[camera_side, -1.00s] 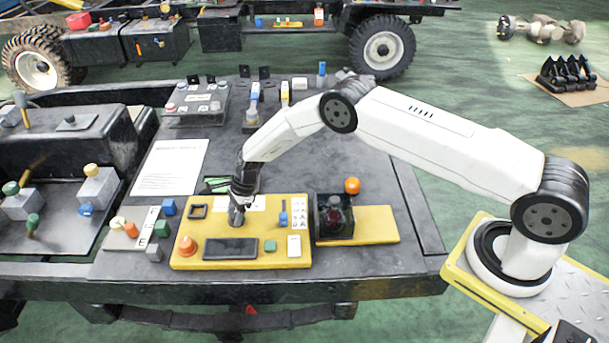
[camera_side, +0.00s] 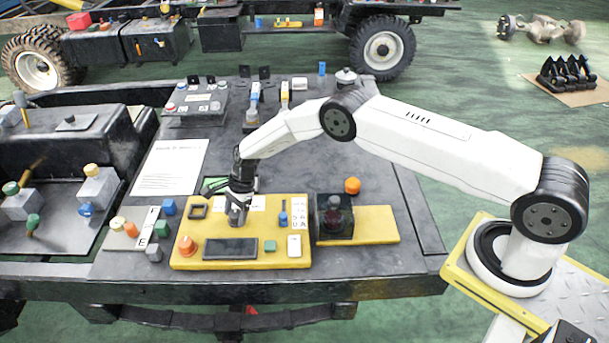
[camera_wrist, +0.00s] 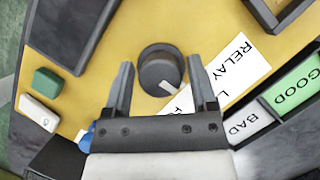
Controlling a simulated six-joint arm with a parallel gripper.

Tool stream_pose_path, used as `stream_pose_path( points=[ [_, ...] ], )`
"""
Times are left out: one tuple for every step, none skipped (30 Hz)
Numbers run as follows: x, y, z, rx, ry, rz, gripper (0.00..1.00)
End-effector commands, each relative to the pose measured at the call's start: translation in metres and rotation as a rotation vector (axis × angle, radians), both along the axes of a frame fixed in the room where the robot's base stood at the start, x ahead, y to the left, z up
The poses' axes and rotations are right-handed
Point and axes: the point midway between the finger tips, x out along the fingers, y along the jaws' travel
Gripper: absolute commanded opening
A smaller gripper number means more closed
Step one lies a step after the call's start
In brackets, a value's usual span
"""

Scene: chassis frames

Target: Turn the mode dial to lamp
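The mode dial (camera_wrist: 158,70) is a dark round knob on a yellow panel (camera_wrist: 105,100). Its white pointer mark faces down and right in the wrist view, toward a white label (camera_wrist: 238,68). The label reads RELAY. Other words start with L and another letter, but my gripper hides the rest. My gripper (camera_wrist: 160,68) is open, with one finger on each side of the dial and a visible gap to it on both sides. In the side view, my gripper (camera_side: 237,220) is low over the panel and mostly hides the dial.
The panel also carries a dark screen (camera_side: 230,249), an orange cone-shaped knob (camera_side: 187,245), a green button (camera_side: 270,246) and a blue lever (camera_side: 283,218). A dark box (camera_side: 333,217) stands to the right. GOOD (camera_wrist: 296,85) and BAD (camera_wrist: 246,124) trays lie beside the panel.

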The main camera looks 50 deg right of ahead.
Motion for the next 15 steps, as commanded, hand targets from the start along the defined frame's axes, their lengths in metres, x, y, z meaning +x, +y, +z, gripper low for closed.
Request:
stream_pose_path(
  points=[
    [0.0,0.0,0.0001,0.0,0.0,-0.001,0.89],
    [0.0,0.0,0.0,0.0,0.0,-0.001,0.89],
    [0.0,0.0001,0.0,0.0,0.0,-0.001,0.89],
    [0.0,0.0001,-0.0001,0.0,0.0,-0.001,0.89],
    [0.0,0.0002,0.0,0.0,0.0,-0.001,0.89],
    [-0.0001,0.0002,0.0,0.001,0.0,-0.001,0.89],
    [-0.0001,0.0003,-0.0001,0.001,0.0,-0.001,0.89],
    [-0.0001,0.0004,-0.0001,0.001,0.0,-0.001,0.89],
    [-0.0001,0.0004,-0.0001,0.001,0.0,-0.001,0.89],
    [-0.0001,0.0003,0.0,0.001,0.0,-0.001,0.89],
    [-0.0001,0.0003,0.0003,0.001,0.0,-0.001,0.89],
    [0.0,0.0001,0.0008,0.001,0.0,-0.001,0.89],
    [0.0,-0.0001,0.0014,0.001,0.0,-0.001,0.89],
    [0.0,-0.0004,0.0021,0.001,0.0,-0.001,0.89],
    [0.0001,-0.0011,0.0033,0.001,0.001,-0.002,0.89]
  ],
)
